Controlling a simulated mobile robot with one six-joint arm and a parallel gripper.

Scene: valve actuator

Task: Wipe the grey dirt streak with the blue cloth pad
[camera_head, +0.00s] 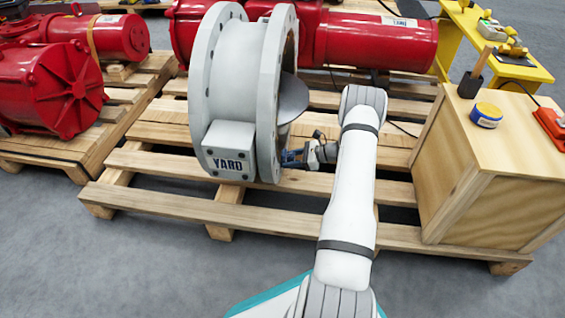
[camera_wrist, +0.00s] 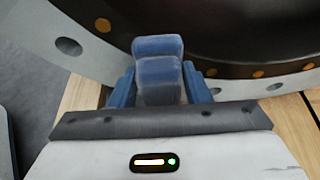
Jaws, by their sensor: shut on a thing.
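My gripper (camera_head: 298,158) reaches in at the right side of the large grey valve (camera_head: 208,95), low on its flange ring. The wrist view shows the blue cloth pad (camera_wrist: 158,62) held between my gripper's two blue fingers (camera_wrist: 158,88). Beyond the pad are the pale flange with its bolt holes and the dark inside of the valve. I cannot tell whether the pad touches a surface. I cannot make out the grey dirt streak in either view.
The valve stands on a wooden pallet (camera_head: 170,195). A wooden crate (camera_head: 500,185) at the right carries a blue-and-yellow round item (camera_head: 486,116), a dark-headed tool (camera_head: 471,82) and a red device (camera_head: 552,125). Red actuators (camera_head: 55,88) lie at the left and back.

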